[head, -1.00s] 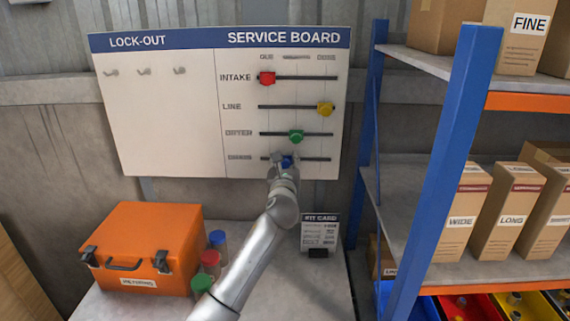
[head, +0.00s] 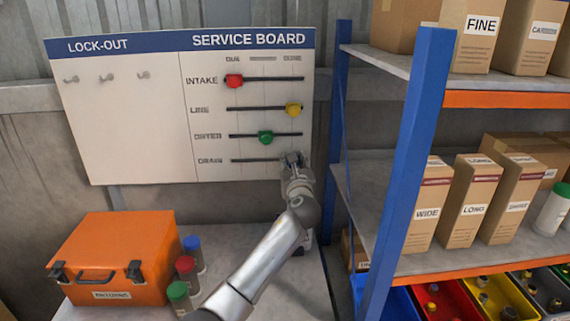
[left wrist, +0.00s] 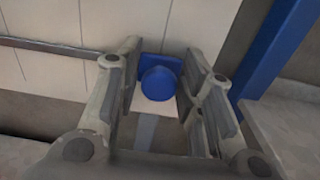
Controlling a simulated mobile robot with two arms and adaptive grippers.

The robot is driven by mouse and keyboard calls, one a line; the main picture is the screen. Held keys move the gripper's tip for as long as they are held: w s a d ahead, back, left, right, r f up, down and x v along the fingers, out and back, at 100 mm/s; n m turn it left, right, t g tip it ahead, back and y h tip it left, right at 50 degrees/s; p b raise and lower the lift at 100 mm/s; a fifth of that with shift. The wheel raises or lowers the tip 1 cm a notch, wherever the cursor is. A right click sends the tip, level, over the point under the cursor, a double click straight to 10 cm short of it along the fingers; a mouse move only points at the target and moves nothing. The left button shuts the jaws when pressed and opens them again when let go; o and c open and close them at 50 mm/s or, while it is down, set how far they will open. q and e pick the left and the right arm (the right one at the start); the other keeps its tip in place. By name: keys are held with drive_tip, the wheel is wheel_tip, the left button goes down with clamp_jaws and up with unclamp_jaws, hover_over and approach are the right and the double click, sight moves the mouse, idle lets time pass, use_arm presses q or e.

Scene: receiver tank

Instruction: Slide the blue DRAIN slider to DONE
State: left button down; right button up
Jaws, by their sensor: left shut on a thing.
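The blue DRAIN slider (left wrist: 160,82) shows between the two fingers of my left gripper (left wrist: 163,66) in the left wrist view. In the head view my left gripper (head: 293,161) is at the right end of the DRAIN track (head: 255,160), below the DONE heading, and hides the slider. The gripper is shut on the slider's knob. The service board (head: 215,178) hangs on the wall. My right gripper is not in view.
Red INTAKE slider (head: 234,81) sits at left, yellow LINE slider (head: 293,109) at right, green DRYER slider (head: 265,138) mid-track. A blue shelf post (head: 405,160) stands right of my arm. An orange case (head: 115,255) and capped jars (head: 186,266) sit on the table.

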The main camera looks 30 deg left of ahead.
use_arm(q)
drive_tip(key=shift+d, duration=0.15)
drive_tip(key=c, duration=1.4)
unclamp_jaws()
drive_tip(key=shift+o, duration=1.1)
drive_tip(key=shift+w+d, duration=0.15)
drive_tip(key=v, duration=1.2)
drive_tip(key=shift+f, duration=0.1)
